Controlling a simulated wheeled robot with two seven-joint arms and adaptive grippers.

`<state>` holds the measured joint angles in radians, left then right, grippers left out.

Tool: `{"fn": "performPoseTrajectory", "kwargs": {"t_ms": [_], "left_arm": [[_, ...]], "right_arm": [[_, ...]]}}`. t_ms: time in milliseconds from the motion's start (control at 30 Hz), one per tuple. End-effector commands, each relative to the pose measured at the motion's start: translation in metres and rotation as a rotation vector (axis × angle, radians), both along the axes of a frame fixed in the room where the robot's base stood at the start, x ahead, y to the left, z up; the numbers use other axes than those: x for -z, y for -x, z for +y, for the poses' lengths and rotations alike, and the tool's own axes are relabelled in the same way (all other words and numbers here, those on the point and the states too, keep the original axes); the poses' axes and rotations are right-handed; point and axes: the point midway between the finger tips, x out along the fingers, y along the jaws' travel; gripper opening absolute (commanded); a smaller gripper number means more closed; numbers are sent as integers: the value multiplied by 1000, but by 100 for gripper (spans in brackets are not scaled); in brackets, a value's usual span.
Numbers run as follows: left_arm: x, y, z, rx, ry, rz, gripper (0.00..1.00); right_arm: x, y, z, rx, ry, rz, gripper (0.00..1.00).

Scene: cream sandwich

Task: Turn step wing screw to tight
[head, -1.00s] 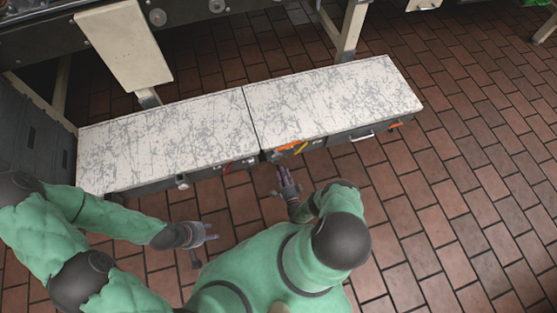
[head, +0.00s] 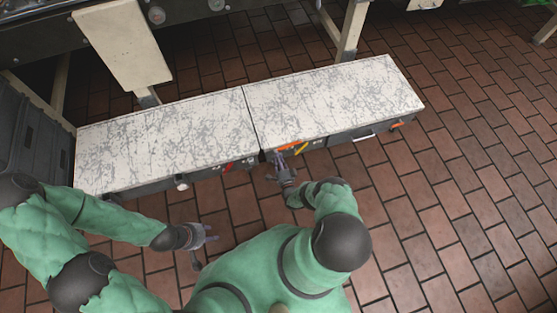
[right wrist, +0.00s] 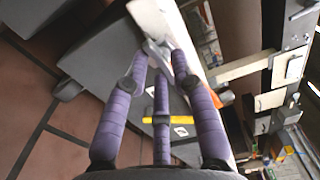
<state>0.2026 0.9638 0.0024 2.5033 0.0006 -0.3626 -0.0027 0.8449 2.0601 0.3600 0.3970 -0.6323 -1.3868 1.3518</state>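The step (head: 330,95) is a long low box with a speckled white top and a dark front face. A small pale metal piece, seemingly the wing screw (right wrist: 156,48), shows just beyond my right fingertips in the right wrist view; its exact shape is unclear. My right gripper (head: 275,160) is at the step's front near the middle seam. Its purple fingers (right wrist: 158,72) are spread apart around or just short of that piece; contact cannot be told. My left gripper (head: 208,250) is open and empty, low above the floor in front of the step.
A yellow handle (head: 301,149) and an orange part (head: 288,146) sit on the step's front, right of my right gripper. A metal bar handle (head: 362,137) is further right. Table legs stand behind the step. The brick floor (head: 460,210) at the right is clear.

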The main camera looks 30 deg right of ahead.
Motion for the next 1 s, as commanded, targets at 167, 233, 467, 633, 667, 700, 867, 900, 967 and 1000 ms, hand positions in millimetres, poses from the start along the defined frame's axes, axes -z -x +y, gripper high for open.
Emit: {"fn": "performPoseTrajectory", "kwargs": {"t_ms": [167,233,467,633,667,700,867,900,967,1000], "left_arm": [[0,0,0,0,0,0,40],[0,0,0,0,0,0,40],[0,0,0,0,0,0,40],[0,0,0,0,0,0,40],[0,0,0,0,0,0,40],[0,0,0,0,0,0,40],[0,0,0,0,0,0,40],[0,0,0,0,0,0,40],[0,0,0,0,0,0,40],[0,0,0,0,0,0,40]], "right_arm": [[0,0,0,0,0,-1,0],[0,0,0,0,-1,-1,0],[0,0,0,0,-65,-19,0],[0,0,0,0,-81,-23,0],[0,0,0,0,-81,-23,0],[0,-1,0,0,-81,-23,0],[-1,-1,0,0,-80,-22,39],[0,-1,0,0,-80,-22,39],[0,0,0,0,-80,-21,39],[0,0,0,0,-80,-21,39]]}}
